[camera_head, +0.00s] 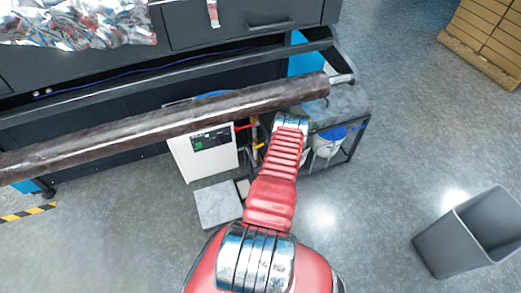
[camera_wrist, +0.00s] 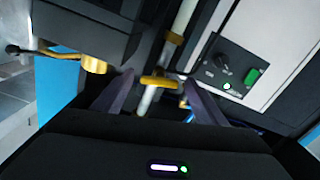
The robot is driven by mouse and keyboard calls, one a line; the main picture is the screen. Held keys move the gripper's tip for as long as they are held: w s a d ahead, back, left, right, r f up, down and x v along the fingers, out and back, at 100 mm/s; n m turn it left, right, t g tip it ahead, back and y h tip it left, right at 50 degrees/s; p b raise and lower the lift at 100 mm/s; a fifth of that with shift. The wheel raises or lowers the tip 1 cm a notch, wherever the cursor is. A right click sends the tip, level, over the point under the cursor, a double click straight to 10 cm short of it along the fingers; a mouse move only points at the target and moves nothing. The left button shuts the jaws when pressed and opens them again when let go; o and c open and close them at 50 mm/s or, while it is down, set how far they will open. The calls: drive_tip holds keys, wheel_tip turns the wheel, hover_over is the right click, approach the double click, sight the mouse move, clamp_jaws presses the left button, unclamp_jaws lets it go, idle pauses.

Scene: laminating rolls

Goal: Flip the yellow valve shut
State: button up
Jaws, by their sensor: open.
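The yellow valve handle (camera_wrist: 160,82) shows in the wrist view on a pale pipe (camera_wrist: 184,18). It looks like a short bar lying across the pipe. My gripper (camera_wrist: 160,98) is open, with one dark finger on each side of the handle. I cannot tell whether either finger touches it. In the head view a small yellow part (camera_head: 257,148) shows beside the white cabinet, partly hidden by my red arm. My gripper's fingers are hidden in the head view.
A white cabinet (camera_head: 205,150) with a control panel (camera_wrist: 232,70) stands close beside the pipe. A brass fitting (camera_wrist: 95,65) is left in the wrist view. A long dark roller (camera_head: 150,122) crosses above. A grey bin (camera_head: 440,240) stands at right on open floor.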

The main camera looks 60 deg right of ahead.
drive_tip(key=shift+c, duration=0.2)
drive_tip(key=c, duration=1)
drive_tip(key=shift+m, duration=1.6)
drive_tip(key=o, duration=1)
drive_tip(key=shift+o, duration=0.2)
